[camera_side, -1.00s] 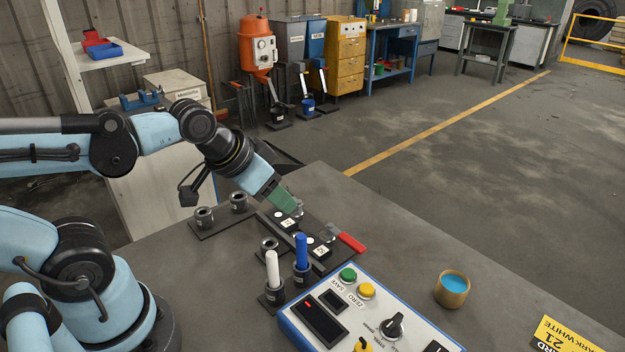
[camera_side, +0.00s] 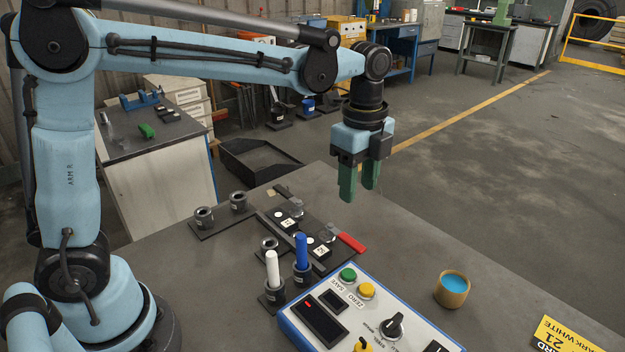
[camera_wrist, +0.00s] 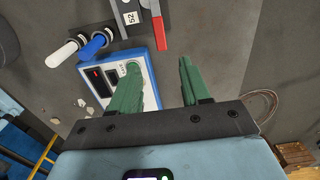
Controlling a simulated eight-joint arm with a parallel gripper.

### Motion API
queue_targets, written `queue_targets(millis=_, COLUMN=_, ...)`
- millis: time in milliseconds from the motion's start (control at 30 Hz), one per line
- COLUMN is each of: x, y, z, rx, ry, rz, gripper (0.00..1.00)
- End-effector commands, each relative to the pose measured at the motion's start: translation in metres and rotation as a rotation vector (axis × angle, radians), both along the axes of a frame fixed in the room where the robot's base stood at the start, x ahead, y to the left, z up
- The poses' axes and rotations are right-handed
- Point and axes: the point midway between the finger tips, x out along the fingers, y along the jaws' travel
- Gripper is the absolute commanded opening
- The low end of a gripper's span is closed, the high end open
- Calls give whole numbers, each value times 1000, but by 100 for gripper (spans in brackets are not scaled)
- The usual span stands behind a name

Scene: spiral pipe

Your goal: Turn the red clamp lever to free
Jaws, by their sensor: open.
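The red clamp lever (camera_side: 351,243) sticks out from the right end of the dark fixture plate (camera_side: 300,240) on the table. It points right and slightly toward the front in the side view. In the wrist view the red lever (camera_wrist: 158,32) is near the top, ahead of and apart from my fingers. My gripper (camera_side: 359,193) points down with green fingers, raised above the table near and above the lever. In the wrist view my gripper (camera_wrist: 160,75) has its two fingers apart with nothing between them.
A blue-edged control box (camera_side: 355,315) with buttons and knobs stands in front of the fixture. White (camera_side: 272,268) and blue (camera_side: 301,250) rods stand upright in holders beside it. A cup of blue liquid (camera_side: 452,289) is at right. The table's right back area is clear.

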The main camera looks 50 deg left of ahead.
Motion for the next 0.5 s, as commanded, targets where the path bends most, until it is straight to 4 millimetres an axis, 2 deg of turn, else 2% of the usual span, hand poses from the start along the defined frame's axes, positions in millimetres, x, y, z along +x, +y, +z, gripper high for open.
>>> queue_targets(millis=233, x=1, y=-1, z=-19, rx=1, ry=5, rz=-14, gripper=47)
queue_targets(millis=500, x=1, y=-1, z=-64, rx=1, ry=4, rz=-12, gripper=47)
